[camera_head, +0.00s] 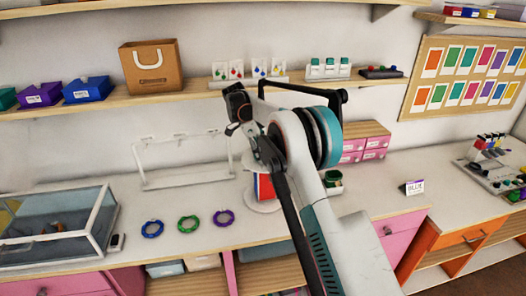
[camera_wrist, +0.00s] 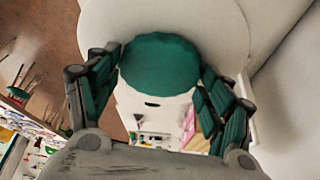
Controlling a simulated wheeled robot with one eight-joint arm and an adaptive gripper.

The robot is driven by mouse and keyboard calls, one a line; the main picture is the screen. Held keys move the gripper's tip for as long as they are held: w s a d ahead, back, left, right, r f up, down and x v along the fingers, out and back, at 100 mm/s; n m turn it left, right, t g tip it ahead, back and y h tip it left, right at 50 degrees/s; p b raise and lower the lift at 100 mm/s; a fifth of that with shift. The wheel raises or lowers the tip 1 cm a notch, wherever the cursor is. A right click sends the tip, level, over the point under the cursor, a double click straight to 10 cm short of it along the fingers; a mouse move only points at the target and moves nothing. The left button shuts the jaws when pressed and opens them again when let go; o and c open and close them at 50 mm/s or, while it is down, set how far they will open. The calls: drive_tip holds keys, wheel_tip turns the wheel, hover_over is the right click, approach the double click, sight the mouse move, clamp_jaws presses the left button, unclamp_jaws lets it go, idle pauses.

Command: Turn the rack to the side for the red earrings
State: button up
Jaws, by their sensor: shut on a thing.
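The rack (camera_head: 265,186) stands on the counter on a round white base (camera_head: 262,206). Red and blue panels show on it, partly hidden by my arm. In the wrist view a round green knob (camera_wrist: 160,62) sits between my fingers, and my gripper (camera_wrist: 160,85) is shut on it. It appears to be the rack's top; the head view does not show the grip clearly. Earring cards with red drops (camera_head: 236,70) hang on a small stand on the wall shelf, beside cards with blue and yellow drops (camera_head: 262,69).
Blue (camera_head: 152,229), green (camera_head: 188,225) and purple (camera_head: 224,218) bead rings lie on the counter left of the rack. A glass case (camera_head: 60,230) stands farther left. A white wire frame (camera_head: 185,178) stands behind. Pink boxes (camera_head: 365,145) are behind my arm.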

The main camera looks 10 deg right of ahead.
drive_tip(key=shift+f, duration=0.1)
idle(0.4)
drive_tip(key=o, duration=1.5)
drive_tip(key=shift+o, duration=0.2)
drive_tip(key=v, duration=1.2)
drive_tip(key=shift+w+d, duration=0.1)
